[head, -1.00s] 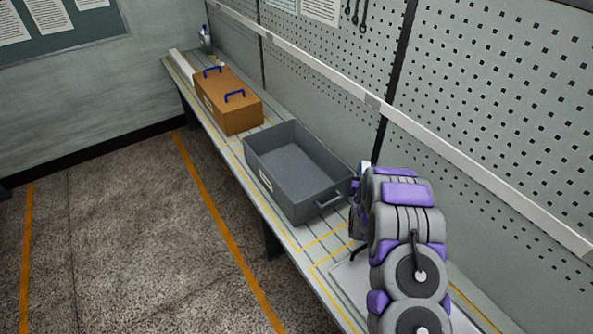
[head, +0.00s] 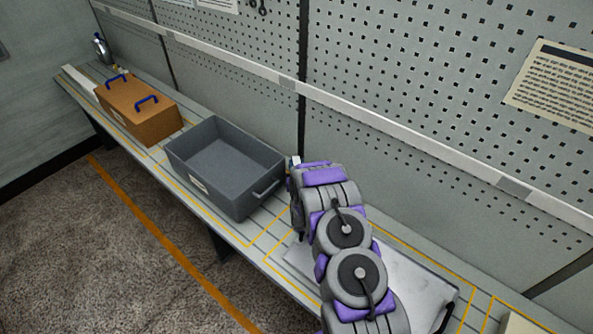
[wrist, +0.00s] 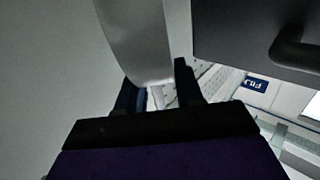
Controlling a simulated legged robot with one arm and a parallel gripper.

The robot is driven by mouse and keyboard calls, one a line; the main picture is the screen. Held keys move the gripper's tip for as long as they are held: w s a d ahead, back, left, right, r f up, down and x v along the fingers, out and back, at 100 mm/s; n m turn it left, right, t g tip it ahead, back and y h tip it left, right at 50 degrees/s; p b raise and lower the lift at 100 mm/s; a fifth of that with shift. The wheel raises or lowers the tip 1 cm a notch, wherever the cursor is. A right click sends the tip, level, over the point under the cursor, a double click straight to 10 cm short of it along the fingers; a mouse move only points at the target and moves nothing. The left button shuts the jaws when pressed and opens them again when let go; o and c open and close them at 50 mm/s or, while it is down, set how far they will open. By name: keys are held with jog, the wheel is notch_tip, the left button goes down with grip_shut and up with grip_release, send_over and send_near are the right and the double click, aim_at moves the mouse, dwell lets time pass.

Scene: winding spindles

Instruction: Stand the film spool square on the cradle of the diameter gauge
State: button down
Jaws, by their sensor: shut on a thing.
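My gripper (wrist: 156,88) shows in the wrist view as two dark fingers. They are shut on a pale grey, smooth, rounded thing (wrist: 138,38), which I take to be the film spool. Its upper part runs out of the picture, so I cannot tell its full shape or tilt. In the head view my purple and grey arm hides the gripper. A small white bit (head: 295,160) shows by the arm's far end, too small to name. I cannot make out the diameter gauge or its cradle in either view.
A grey open bin (head: 176,160) stands on the bench just left of my arm; its handle side (wrist: 245,40) is close in the wrist view. A brown case (head: 140,112) with blue handles stands farther left. A pale flat plate (head: 415,280) lies beneath my arm. Pegboard backs the bench.

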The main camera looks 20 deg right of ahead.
jog(key=shift+w+d+f, duration=0.1)
jog(key=shift+d+f, duration=0.15)
jog(key=shift+f, duration=0.3)
jog(key=shift+d+f, duration=0.25)
jog(key=shift+f, duration=0.25)
jog(key=shift+a, duration=0.1)
jog(key=shift+a, duration=0.15)
jog(key=c, duration=0.9)
grip_release()
jog(key=shift+a, duration=0.2)
jog(key=shift+c, duration=0.2)
jog(key=shift+o, duration=1.1)
jog(key=shift+d, duration=0.2)
jog(key=shift+d, duration=0.15)
